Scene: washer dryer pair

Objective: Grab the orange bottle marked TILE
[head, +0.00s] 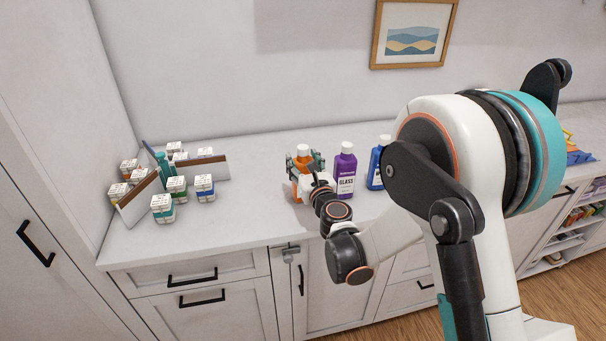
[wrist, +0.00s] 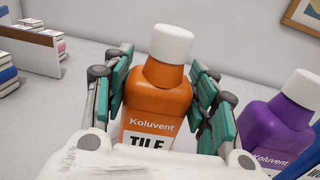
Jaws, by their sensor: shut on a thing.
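The orange bottle with a white cap (wrist: 158,98) stands upright between my gripper's fingers in the wrist view, its label reading "Koluvent" and "TILE". In the head view the orange bottle (head: 303,157) is on the counter, mostly covered by my gripper (head: 305,166). My gripper (wrist: 162,95) has one teal-padded finger on each side of the bottle and is shut on it. The lower part of the bottle is hidden by the gripper body in the wrist view.
A purple bottle marked GLASS (head: 345,172) stands close to the right, with a blue bottle (head: 376,167) beyond it. Several small labelled boxes (head: 177,187) and upright dividers (head: 205,167) are at the left. The counter (head: 250,190) is clear between them and my gripper.

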